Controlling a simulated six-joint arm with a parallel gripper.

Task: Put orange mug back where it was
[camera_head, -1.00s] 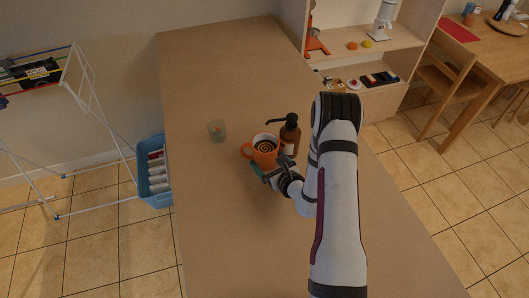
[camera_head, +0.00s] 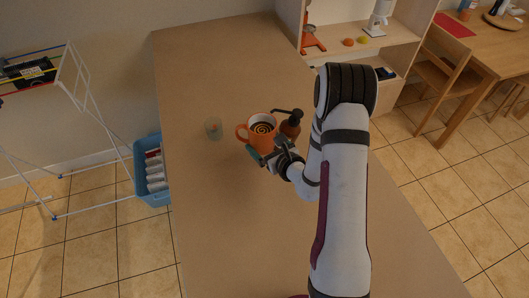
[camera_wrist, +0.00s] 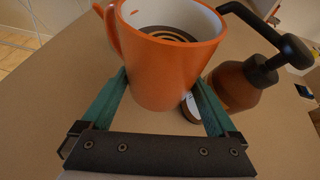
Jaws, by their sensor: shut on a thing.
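The orange mug (camera_head: 262,138) is upright over the wooden table, left of the brown pump bottle. It is white inside, with a dark spiral at the bottom, and its handle points left. My gripper (camera_head: 270,152) is shut on the mug from the near side. In the wrist view the orange mug (camera_wrist: 165,68) sits between the two teal fingers of my gripper (camera_wrist: 160,92), one on each side. The mug's base is hidden in the head view. It looks raised off the table, but how high I cannot tell.
The brown pump bottle (camera_head: 290,126) stands close to the mug's right; it also shows in the wrist view (camera_wrist: 236,86). The table (camera_head: 215,75) is clear behind and in front.

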